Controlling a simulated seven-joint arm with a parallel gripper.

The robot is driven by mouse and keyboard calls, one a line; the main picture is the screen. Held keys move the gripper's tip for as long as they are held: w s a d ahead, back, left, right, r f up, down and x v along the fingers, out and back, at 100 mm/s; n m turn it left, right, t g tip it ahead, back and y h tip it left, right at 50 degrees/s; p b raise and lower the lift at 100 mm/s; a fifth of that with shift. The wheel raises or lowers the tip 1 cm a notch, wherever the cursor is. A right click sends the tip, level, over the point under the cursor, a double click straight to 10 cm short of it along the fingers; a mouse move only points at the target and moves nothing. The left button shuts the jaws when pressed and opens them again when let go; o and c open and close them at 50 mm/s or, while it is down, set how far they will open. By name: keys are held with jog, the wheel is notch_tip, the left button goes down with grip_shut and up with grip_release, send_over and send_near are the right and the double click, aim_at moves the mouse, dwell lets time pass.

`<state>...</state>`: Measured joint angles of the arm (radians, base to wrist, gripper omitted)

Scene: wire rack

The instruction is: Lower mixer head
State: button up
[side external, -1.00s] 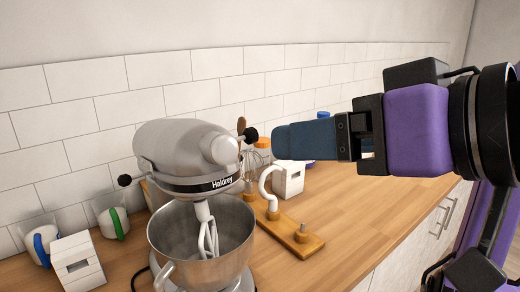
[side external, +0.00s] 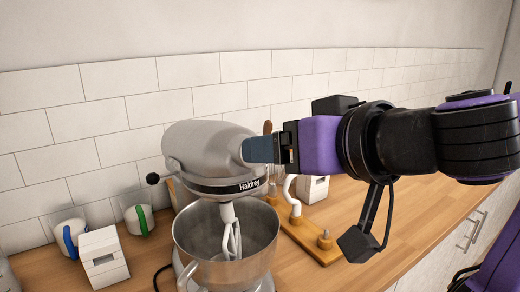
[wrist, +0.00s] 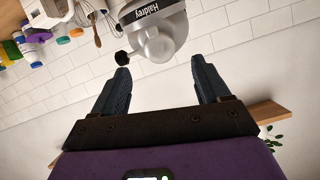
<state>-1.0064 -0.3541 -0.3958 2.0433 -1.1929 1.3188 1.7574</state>
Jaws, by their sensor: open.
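A black lever knob (side external: 152,178) sticks out at the left. My gripper (side external: 246,150) is at the head's front end in the side view, its finger covering the front knob. In the wrist view the mixer head (wrist: 158,35) is just beyond the fingertips of my open gripper (wrist: 160,64). The front black knob (wrist: 122,57) is close to the left fingertip. I cannot tell whether they touch. Nothing is between the fingers.
A wooden stand (side external: 310,246) with a white hook is right of the mixer. The tiled wall (side external: 200,70) is behind. The wooden counter (side external: 385,215) has free room at the right.

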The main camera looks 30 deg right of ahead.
aim_at(260, 167)
jog(key=shift+x, duration=3.1)
grip_shut()
jog(key=shift+t, duration=0.7)
jog(key=shift+s+f, duration=0.3)
jog(key=shift+f, duration=0.4)
jog(key=shift+s+f, duration=0.3)
jog(key=shift+f, duration=0.35)
jog(key=shift+s+f, duration=0.3)
jog(key=shift+f, duration=0.4)
grip_release()
jog(key=v, duration=1.2)
